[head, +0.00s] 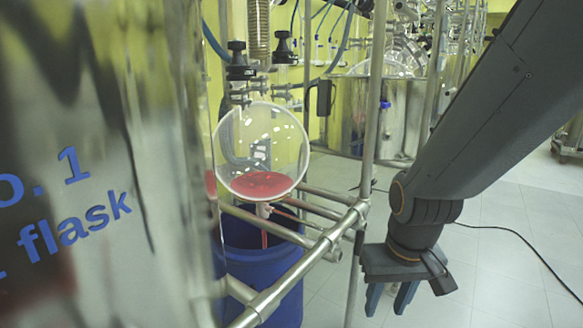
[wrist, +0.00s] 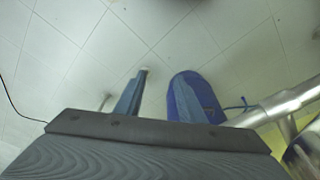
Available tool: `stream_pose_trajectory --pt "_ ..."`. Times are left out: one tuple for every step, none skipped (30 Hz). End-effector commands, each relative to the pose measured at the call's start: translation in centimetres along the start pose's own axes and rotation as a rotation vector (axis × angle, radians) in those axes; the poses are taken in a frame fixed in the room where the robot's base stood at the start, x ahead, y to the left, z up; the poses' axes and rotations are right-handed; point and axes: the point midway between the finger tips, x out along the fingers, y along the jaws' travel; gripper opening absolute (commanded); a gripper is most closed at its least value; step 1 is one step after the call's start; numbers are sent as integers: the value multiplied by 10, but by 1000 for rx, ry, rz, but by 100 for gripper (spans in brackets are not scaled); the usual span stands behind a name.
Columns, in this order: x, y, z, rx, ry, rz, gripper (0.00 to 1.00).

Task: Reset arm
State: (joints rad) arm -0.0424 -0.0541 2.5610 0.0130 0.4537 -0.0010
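My gripper (head: 391,300) hangs at the end of my dark grey arm at the right of the head view, pointing down over the floor, beside the metal frame. In the wrist view its two blue fingers (wrist: 160,84) stand apart with only floor showing between them. It is open and empty. A round glass flask (head: 262,140) with red liquid in its bottom sits left of the gripper, apart from it. A blue drum (head: 240,262) stands below the flask; the drum also shows behind the right finger in the wrist view (wrist: 208,88).
A metal pipe frame (head: 357,207) stands between the flask and my gripper. A large shiny vessel with blue lettering (head: 100,180) fills the left. A steel vessel (head: 400,112) stands behind.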

Motion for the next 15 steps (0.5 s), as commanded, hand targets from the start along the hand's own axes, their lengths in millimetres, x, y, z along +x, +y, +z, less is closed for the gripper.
stream_pose_trajectory --pt "-6 -6 4 -10 -12 -5 36" --pt "-9 -8 7 -14 -21 -8 36" --pt "-13 -12 11 -22 -35 -11 36" --pt "-16 -15 14 -27 -45 -14 36" --pt "-19 -18 18 -32 -54 -16 36" --pt "-23 -21 22 -39 -68 -20 36" --pt "-26 -24 25 -45 -78 -23 36" --pt "-29 -27 29 -50 -87 -26 36" --pt "-34 -30 34 -57 -101 -30 36" --pt "-37 -33 37 -62 -112 -32 36" --pt "-40 -35 41 -68 -121 -35 36" --pt "-45 -39 46 -76 -135 -39 36" --pt "-48 -41 50 -82 -146 -41 36" --pt "-52 -44 53 -89 -155 -44 36" --pt "-56 -47 58 -98 -169 -47 36"
